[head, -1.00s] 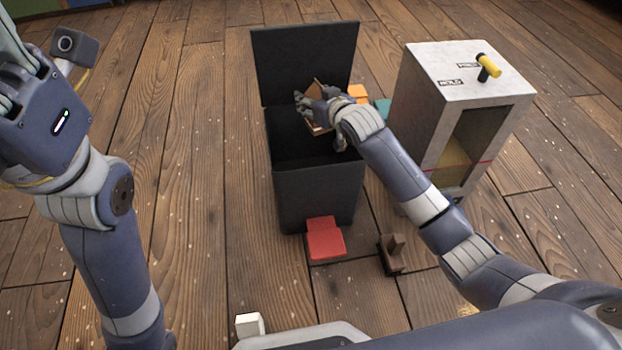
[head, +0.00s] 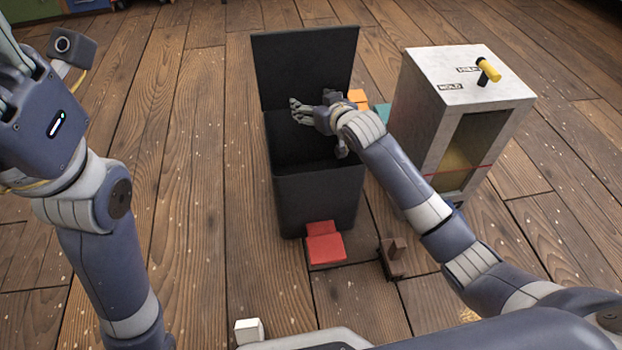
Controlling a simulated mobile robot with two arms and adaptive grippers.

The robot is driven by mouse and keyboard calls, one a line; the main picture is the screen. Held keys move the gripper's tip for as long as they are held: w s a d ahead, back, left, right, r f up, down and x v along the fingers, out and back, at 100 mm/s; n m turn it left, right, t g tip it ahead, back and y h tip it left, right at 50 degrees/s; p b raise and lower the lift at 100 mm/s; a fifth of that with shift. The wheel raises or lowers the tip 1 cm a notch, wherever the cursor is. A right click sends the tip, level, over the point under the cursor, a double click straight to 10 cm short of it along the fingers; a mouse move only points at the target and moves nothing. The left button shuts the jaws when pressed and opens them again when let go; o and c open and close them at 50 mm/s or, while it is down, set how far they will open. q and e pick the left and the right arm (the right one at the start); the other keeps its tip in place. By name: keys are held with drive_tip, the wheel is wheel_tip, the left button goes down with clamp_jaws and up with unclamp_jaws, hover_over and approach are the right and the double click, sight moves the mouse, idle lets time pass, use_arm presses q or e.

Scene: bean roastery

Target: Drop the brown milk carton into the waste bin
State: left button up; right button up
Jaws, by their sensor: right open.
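The black waste bin (head: 318,200) stands on the floor with its lid (head: 304,65) up and its mouth open. My right gripper (head: 303,112) is over the bin's mouth, in front of the lid, open and empty.
A red pedal (head: 325,247) sits at the bin's front foot. A small dark brown object (head: 393,260) lies to its right. A pale cabinet (head: 470,75) with a yellow-ended handle stands right of the bin. Orange (head: 357,96) and teal (head: 383,112) items show behind. Floor left is clear.

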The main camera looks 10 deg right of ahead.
drive_tip(key=v, duration=1.1)
drive_tip(key=shift+s, duration=0.1)
